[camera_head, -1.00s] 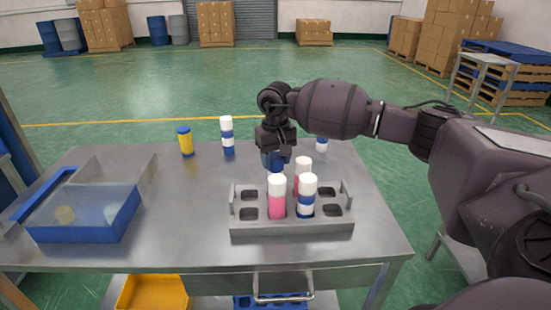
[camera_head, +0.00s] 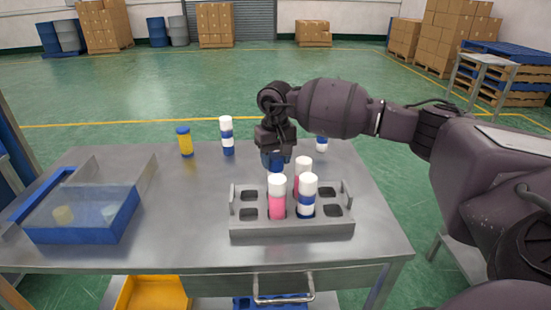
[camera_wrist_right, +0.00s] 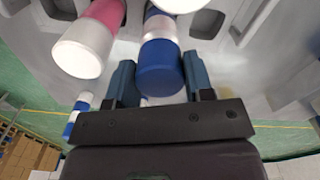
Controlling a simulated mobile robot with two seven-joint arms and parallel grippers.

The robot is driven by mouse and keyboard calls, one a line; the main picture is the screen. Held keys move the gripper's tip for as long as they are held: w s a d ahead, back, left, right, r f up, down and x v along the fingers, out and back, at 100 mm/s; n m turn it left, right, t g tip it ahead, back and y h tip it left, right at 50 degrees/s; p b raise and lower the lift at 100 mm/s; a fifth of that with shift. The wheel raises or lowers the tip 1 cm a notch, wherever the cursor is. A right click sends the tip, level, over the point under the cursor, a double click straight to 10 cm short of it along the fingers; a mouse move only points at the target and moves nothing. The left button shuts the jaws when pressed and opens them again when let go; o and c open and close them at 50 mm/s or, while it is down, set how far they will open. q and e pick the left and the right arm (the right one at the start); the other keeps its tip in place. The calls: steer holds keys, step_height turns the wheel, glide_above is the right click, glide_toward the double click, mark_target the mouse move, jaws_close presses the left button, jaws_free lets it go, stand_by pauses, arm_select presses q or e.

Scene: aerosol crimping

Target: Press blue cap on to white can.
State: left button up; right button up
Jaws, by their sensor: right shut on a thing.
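My right gripper (camera_head: 273,160) points down over the back of the grey rack, behind the front pink can. In the right wrist view its dark blue fingers (camera_wrist_right: 160,80) are closed around a blue cap (camera_wrist_right: 160,70). A white can (camera_wrist_right: 158,28) shows directly beyond the cap, in line with it. I cannot tell whether the cap is fully seated. In the head view the pink can and the gripper hide most of this can. My left gripper is not in view.
The grey rack (camera_head: 290,229) holds pink cans (camera_head: 277,207) with white caps and a blue-and-white can (camera_head: 307,203); several slots are empty. A yellow can (camera_head: 185,143) and another blue-and-white can (camera_head: 227,143) stand behind. A blue bin (camera_head: 85,218) sits at the left.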

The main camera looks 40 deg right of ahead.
stand_by(0.4)
steer(key=o, duration=0.6)
steer(key=shift+c, duration=0.2)
steer(key=shift+o, duration=1.2)
steer(key=o, duration=0.4)
steer(key=shift+o, duration=0.2)
steer(key=shift+r, duration=0.15)
